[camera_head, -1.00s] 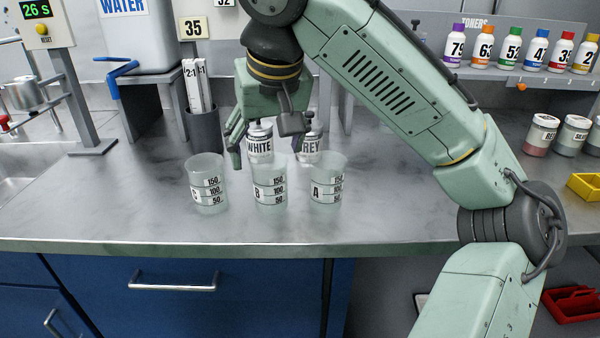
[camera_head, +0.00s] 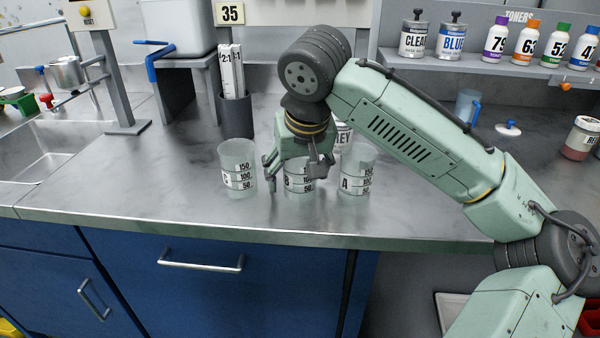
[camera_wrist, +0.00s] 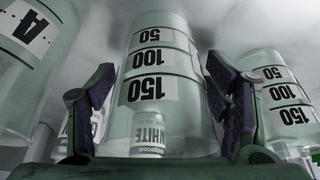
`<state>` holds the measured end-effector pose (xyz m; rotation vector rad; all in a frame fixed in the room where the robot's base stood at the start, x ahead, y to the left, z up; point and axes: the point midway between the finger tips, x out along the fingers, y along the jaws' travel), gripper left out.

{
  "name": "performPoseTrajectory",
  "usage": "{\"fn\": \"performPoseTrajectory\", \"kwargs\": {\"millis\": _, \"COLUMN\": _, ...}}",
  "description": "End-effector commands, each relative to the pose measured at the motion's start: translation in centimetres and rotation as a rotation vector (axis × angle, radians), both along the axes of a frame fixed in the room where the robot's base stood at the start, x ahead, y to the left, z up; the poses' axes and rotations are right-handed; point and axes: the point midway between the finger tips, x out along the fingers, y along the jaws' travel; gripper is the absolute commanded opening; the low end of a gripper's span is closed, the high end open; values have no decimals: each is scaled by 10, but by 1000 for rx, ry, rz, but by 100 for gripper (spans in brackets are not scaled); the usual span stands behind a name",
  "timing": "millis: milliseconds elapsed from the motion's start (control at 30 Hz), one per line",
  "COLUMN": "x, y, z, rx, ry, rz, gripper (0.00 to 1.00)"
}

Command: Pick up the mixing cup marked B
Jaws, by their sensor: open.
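The mixing cup marked B (camera_head: 299,188) is a clear cup with a 50-100-150 scale, standing upright on the grey counter in the middle of a row of three. My gripper (camera_head: 298,184) is open and lowered over it, with fingers to either side and its upper part hidden by my gripper. In the wrist view the middle cup (camera_wrist: 158,55) shows between my two open fingers (camera_wrist: 163,112); its letter is out of sight there. Cup A (camera_head: 357,170) stands close to the right and the third cup (camera_head: 238,168), its letter partly readable as C, to the left.
A can marked GREY (camera_head: 343,138) stands behind the cups; a can marked WHITE (camera_wrist: 150,132) shows through the middle cup. A dark holder with mixing sticks (camera_head: 236,115) is behind left. The counter's front edge (camera_head: 260,236) is near; the counter left of the cups is clear.

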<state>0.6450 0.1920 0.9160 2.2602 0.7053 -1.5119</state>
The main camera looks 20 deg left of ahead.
Motion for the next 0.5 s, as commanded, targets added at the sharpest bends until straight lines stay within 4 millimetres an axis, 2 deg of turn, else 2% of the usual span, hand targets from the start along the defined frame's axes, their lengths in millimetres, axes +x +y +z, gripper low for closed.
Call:
{"fn": "performPoseTrajectory", "kwargs": {"millis": 167, "x": 0, "y": 0, "z": 0, "rx": 1, "ry": -1, "rz": 0, "gripper": 70}}
{"fn": "performPoseTrajectory", "kwargs": {"millis": 500, "x": 0, "y": 0, "z": 1, "rx": 1, "ry": -1, "rz": 0, "gripper": 47}}
